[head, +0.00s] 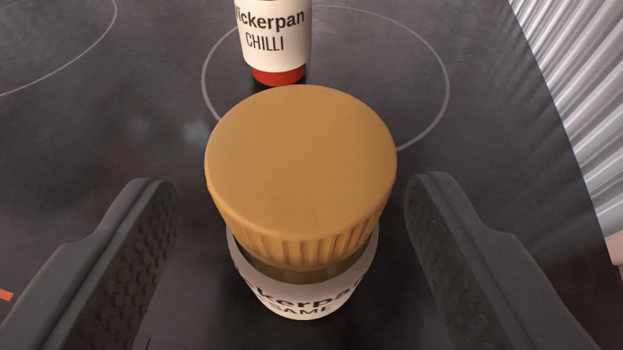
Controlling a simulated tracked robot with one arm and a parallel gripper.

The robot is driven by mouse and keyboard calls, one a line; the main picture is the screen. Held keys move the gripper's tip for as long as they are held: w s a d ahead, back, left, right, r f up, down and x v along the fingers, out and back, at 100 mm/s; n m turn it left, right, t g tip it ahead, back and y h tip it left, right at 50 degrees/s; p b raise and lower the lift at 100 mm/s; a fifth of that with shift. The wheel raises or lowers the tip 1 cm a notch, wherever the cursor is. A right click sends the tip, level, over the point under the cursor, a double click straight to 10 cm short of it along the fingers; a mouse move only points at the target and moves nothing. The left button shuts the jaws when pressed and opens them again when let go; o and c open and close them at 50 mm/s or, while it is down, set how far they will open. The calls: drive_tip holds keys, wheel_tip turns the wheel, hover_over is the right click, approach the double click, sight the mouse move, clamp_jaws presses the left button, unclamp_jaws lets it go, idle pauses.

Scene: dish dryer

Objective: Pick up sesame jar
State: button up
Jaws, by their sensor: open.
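The sesame jar (301,165) stands upright on a dark hob, close below the camera. It has a wide tan lid with a ribbed edge and a white label that reads partly "kerpa" and "SAM". My gripper (291,205) is open, with one dark padded finger on each side of the jar. Gaps show between both fingers and the lid. The jar's base is mostly hidden under its lid and label.
A chilli bottle (275,40) with a white label and red bottom stands just behind the jar, its top cut off. The dark glass hob (100,130) has thin ring markings and clear room at left. A ribbed pale metal surface (585,90) borders the right side.

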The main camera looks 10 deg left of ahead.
drive_tip(key=shift+x, duration=1.85)
drive_tip(key=shift+d, duration=0.2)
drive_tip(key=c, duration=1.1)
drive_tip(key=shift+r, duration=0.15)
